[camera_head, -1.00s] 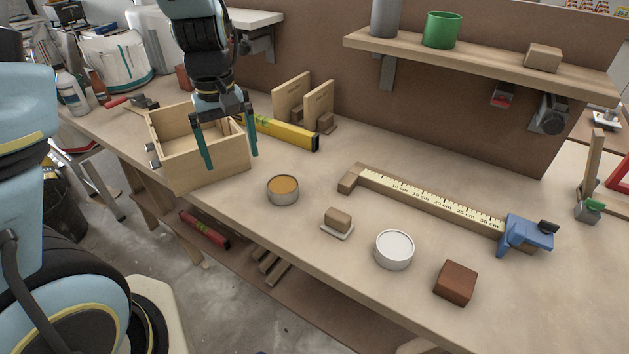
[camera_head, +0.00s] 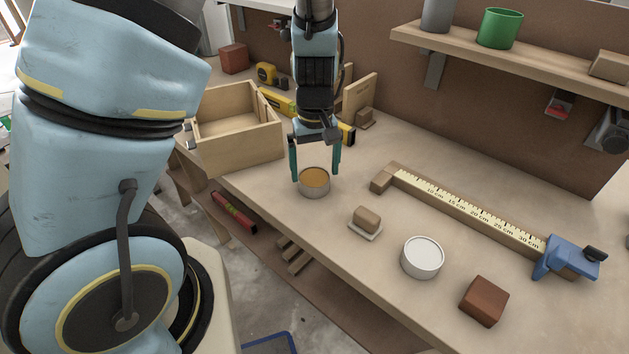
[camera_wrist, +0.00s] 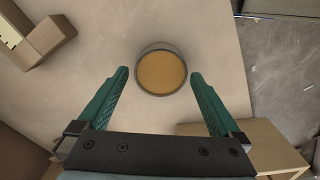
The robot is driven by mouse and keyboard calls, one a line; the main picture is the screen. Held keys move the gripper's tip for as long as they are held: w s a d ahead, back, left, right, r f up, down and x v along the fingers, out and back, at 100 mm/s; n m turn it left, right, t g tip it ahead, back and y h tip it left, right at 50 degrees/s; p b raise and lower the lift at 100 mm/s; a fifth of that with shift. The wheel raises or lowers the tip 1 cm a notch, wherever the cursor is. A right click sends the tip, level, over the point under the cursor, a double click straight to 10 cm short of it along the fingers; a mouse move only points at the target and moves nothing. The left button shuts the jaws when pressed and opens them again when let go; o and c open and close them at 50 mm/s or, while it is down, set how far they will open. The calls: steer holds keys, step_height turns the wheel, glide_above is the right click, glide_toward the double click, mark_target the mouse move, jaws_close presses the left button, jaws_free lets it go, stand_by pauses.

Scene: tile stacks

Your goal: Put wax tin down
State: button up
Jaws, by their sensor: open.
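The wax tin, a round metal tin with an amber top (camera_head: 314,182), stands upright on the workbench, right of the wooden box. My gripper (camera_head: 315,172) is open, pointing down, with its two green fingers at the tin's left and right in the head view. In the wrist view the tin (camera_wrist: 162,70) lies just beyond and between the fingertips (camera_wrist: 159,74), with a gap on each side. The tin appears to rest on the bench and nothing is held.
An open wooden box (camera_head: 240,137) stands left of the tin. A wooden block on a pale base (camera_head: 367,219), a white round tin (camera_head: 422,257), a red-brown block (camera_head: 484,301) and a measuring rule (camera_head: 465,212) lie to the right. The bench's front edge is close.

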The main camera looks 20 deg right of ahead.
mark_target(314, 181)
steer(key=shift+f, duration=1.4)
steer(key=shift+c, duration=0.2)
steer(key=c, duration=1.4)
steer(key=shift+o, duration=0.2)
steer(key=shift+r, duration=0.1)
